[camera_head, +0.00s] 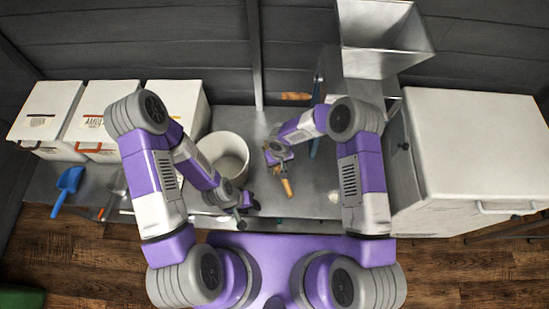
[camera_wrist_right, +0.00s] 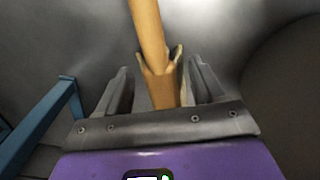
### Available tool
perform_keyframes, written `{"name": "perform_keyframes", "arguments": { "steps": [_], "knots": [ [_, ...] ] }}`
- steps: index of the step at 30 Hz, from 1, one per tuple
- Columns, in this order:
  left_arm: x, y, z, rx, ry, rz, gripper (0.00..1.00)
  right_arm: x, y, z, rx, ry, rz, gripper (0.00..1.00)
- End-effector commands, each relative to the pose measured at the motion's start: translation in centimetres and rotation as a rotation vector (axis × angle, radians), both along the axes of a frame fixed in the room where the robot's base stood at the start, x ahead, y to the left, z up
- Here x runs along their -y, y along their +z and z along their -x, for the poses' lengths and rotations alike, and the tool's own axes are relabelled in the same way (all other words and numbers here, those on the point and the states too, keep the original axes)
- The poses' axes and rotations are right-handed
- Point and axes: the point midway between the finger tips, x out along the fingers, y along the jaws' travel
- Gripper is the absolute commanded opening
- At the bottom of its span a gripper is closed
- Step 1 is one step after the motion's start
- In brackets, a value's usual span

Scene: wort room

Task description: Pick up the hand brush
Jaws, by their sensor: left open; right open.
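The hand brush has a light wooden handle (camera_head: 287,187) that points toward me on the grey steel worktop. In the right wrist view the handle (camera_wrist_right: 148,35) runs up from between the fingers, and its wider forked part sits in the gap. My right gripper (camera_head: 279,165) is over the brush, with its open fingers (camera_wrist_right: 160,88) on both sides of it and a gap showing at each side. The far end of the brush is hidden by the gripper. My left gripper (camera_head: 246,205) is open and empty, left of the handle, in front of the white bucket.
The white bucket (camera_head: 232,143) stands left of the brush. White lidded bins (camera_head: 47,117) and a blue scoop (camera_head: 68,186) are at the left. A metal hopper (camera_head: 385,40) rises behind my right arm, with a blue frame (camera_wrist_right: 40,122) near that gripper. A white cabinet (camera_head: 475,145) stands right.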

Motion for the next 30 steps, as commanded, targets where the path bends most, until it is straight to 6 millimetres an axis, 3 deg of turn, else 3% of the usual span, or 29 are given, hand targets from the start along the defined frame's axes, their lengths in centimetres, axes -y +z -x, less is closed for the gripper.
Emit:
{"name": "perform_keyframes", "arguments": {
  "steps": [9, 23, 30],
  "knots": [
    [0.00, -0.16, 0.01, 0.000, 0.000, 0.000, 0.43, -0.03, -0.73, -0.01, 0.001, 0.001, -0.002, 0.68],
    [0.00, -0.16, 0.00, 0.000, 0.000, 0.000, 0.43, -0.05, -0.69, -0.01, 0.001, 0.001, -0.002, 0.01],
    [0.00, 0.02, 0.00, 0.000, 0.000, 0.000, 0.43, -0.04, -0.10, -0.06, 0.002, 0.001, -0.002, 0.01]
  ]
}}
